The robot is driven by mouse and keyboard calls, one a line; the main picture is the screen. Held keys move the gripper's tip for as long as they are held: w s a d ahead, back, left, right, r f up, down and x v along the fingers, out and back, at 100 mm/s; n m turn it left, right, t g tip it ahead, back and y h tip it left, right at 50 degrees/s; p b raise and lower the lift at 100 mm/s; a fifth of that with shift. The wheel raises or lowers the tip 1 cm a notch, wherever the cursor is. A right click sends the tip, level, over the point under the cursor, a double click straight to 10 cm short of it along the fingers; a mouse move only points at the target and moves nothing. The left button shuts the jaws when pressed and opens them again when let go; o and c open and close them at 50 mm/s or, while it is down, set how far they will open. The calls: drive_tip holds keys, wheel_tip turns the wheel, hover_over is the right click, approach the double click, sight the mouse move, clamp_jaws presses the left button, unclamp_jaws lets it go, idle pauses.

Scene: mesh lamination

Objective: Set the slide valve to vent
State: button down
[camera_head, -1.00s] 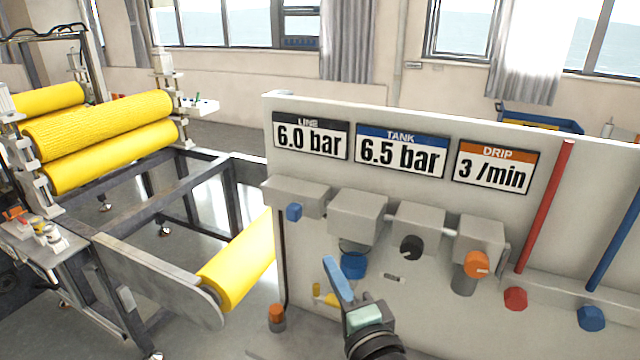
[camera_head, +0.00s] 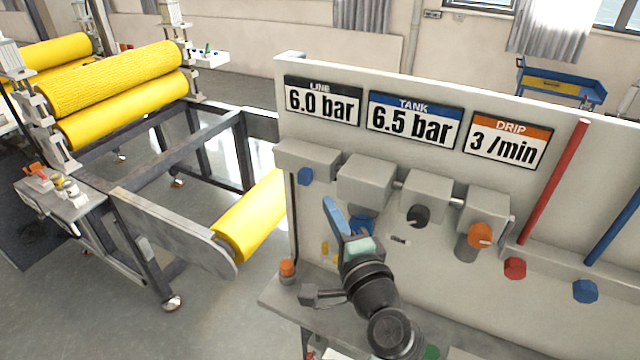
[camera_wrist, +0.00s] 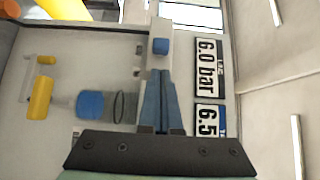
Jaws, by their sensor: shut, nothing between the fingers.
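A grey block with a blue knob (camera_head: 305,176) sits at the upper left of the panel, under the LINE sign; it looks like the slide valve, though no label shows its positions. In the wrist view the blue knob (camera_wrist: 160,46) is just beyond my fingertips. My gripper (camera_head: 328,202) has blue fingers, which are shut and empty. It is to the right of and slightly below the knob in the head view, apart from it. In the wrist view the fingers (camera_wrist: 160,75) point toward the grey block, and I cannot tell the exact gap.
Beside the block are a grey unit with a blue bowl (camera_head: 362,225), a black knob (camera_head: 418,216) and an orange knob (camera_head: 480,236). Red (camera_head: 553,180) and blue (camera_head: 615,240) levers stand at right. An orange-capped part (camera_head: 287,268) stands below. Yellow rollers (camera_head: 125,85) are at left.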

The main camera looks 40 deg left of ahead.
sight(312, 177)
drive_tip(key=p+x, duration=0.1)
drive_tip(key=x, duration=0.5)
drive_tip(key=shift+w+a, duration=0.1)
drive_tip(key=shift+a, duration=0.15)
drive_tip(key=shift+a, duration=0.1)
drive_tip(key=s+a, duration=0.1)
drive_tip(key=a, duration=0.5)
drive_tip(key=shift+s+a, duration=0.15)
drive_tip(key=shift+s, duration=0.25)
drive_tip(key=shift+b, duration=0.3)
